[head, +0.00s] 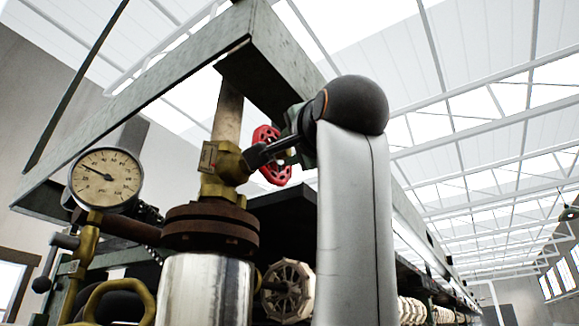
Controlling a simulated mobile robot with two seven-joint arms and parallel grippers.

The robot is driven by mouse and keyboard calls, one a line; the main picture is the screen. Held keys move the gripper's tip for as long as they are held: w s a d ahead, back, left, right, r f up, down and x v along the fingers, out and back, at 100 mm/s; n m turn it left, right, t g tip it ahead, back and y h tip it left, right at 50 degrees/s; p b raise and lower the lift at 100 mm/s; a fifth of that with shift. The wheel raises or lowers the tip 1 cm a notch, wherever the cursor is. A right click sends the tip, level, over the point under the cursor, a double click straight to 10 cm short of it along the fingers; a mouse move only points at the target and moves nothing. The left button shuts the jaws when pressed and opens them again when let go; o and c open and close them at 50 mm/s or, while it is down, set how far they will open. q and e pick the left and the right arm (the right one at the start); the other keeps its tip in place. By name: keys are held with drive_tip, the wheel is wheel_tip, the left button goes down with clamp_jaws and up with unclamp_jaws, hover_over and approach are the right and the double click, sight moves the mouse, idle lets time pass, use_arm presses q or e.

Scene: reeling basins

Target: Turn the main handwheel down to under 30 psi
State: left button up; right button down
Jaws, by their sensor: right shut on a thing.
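The red handwheel (268,170) sits on the right side of a brass valve (226,167), partly hidden behind my right gripper. My right gripper (256,157) reaches in from the right, its dark fingers at the wheel and shut on it. The exact contact is hard to see. A round white pressure gauge (106,190) stands at the left. Its dark needle points to the upper left of the dial; the figures are too small to read surely. My left gripper is not in view.
A rusty flange (210,228) and shiny metal cylinder (205,290) stand below the valve. A beige handwheel (288,291) is low in the middle, a yellow handle (122,293) at lower left. A green-grey metal frame (270,55) overhangs close above my gripper.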

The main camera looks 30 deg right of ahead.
drive_tip(key=c, duration=0.6)
unclamp_jaws()
drive_tip(key=shift+s+a+f, duration=0.1)
drive_tip(key=shift+s+f, duration=0.1)
drive_tip(key=shift+s, duration=0.1)
drive_tip(key=b+v, duration=0.5)
drive_tip(key=v, duration=0.7)
drive_tip(key=shift+w+r, duration=0.1)
drive_tip(key=shift+r, duration=0.05)
